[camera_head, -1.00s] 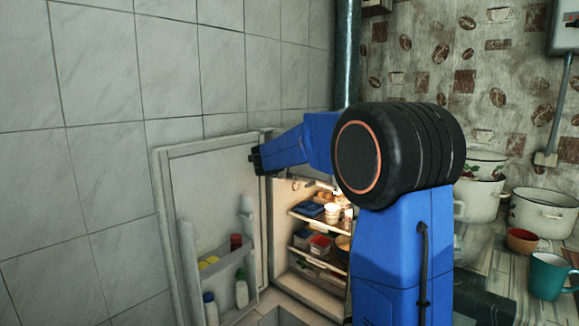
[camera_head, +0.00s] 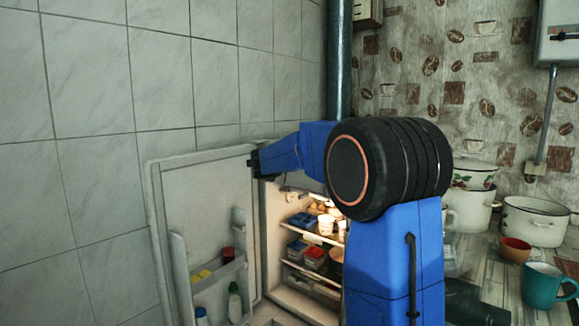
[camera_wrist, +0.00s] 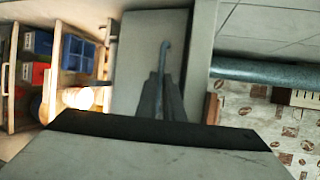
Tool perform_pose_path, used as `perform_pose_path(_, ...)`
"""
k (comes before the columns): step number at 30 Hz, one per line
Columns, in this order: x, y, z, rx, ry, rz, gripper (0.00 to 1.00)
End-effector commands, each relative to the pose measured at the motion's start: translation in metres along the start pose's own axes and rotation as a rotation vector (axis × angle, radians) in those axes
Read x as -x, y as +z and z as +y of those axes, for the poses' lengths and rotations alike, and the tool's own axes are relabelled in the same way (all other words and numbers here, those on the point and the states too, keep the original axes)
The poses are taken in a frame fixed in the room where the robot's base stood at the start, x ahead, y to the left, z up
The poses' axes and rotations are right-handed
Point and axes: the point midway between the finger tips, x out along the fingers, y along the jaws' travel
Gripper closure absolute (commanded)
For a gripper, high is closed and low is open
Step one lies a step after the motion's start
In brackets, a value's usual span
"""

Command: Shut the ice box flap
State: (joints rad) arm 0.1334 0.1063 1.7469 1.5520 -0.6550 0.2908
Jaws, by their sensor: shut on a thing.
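The fridge (camera_head: 205,205) stands open, its door swung out to the left. In the wrist view, a pale panel that looks like the ice box flap (camera_wrist: 135,52) lies beside the lit shelves. A thin grey hooked handle (camera_wrist: 165,52) runs along it. My gripper (camera_wrist: 163,85) is shut on this handle, with both fingers close around it. In the head view, the dark end of my arm is at the top of the fridge opening. My blue arm hides much of the flap there, so how far it stands open is hard to tell.
Fridge shelves (camera_head: 315,238) hold several tubs and boxes below my arm. Bottles (camera_head: 234,302) stand in the door rack. A tiled wall is behind the door.

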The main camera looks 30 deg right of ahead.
Motion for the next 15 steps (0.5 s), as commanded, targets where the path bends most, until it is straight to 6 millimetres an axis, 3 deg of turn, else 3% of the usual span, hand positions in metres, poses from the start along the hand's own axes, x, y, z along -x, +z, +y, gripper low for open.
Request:
perform_pose_path(1, 0.003, 0.002, -0.007, -0.003, -0.01, -0.005, 0.85)
perform_pose_path(11, 0.003, 0.001, -0.004, -0.001, -0.005, -0.003, 0.85)
perform_pose_path(15, 0.012, 0.001, -0.003, -0.001, -0.004, -0.003, 0.85)
